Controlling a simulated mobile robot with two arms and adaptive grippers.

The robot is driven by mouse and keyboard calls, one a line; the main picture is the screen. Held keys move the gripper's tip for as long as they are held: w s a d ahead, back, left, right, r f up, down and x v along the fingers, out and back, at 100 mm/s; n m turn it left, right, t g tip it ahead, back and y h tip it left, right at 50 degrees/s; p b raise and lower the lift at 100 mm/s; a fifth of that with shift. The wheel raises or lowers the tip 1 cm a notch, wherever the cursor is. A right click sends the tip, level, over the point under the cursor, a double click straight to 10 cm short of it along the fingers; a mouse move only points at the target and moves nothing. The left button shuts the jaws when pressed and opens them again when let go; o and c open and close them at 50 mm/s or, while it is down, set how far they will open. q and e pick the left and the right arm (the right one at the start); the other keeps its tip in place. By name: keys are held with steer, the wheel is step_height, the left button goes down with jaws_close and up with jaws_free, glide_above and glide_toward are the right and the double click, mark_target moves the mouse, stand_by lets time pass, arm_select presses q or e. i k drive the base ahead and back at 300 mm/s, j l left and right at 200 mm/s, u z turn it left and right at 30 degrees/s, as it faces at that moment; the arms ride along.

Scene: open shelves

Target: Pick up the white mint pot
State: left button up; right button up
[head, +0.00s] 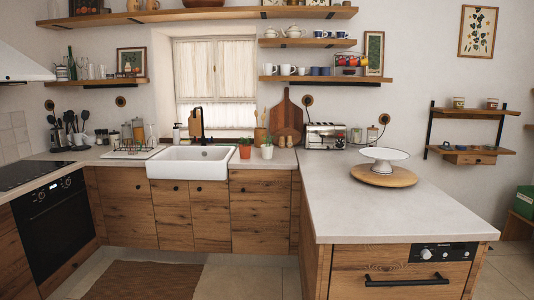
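A small white pot (267,153) with a green plant in it stands upright on the pale countertop (222,168), just right of the white sink. I take it for the mint pot; the leaves are too small to identify. An orange-red pot (245,151) with a green plant stands close to its left. Neither of my grippers shows in the head view, and nothing is holding the white pot.
A wooden cutting board (286,121) leans on the wall behind. A toaster (325,135) stands to the right, and the sink (190,165) with its black tap to the left. A white cake stand (384,155) is on the right counter, whose front is bare. The floor between the counters is open.

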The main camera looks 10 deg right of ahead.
mark_target(266, 149)
steer(key=i, duration=1.5)
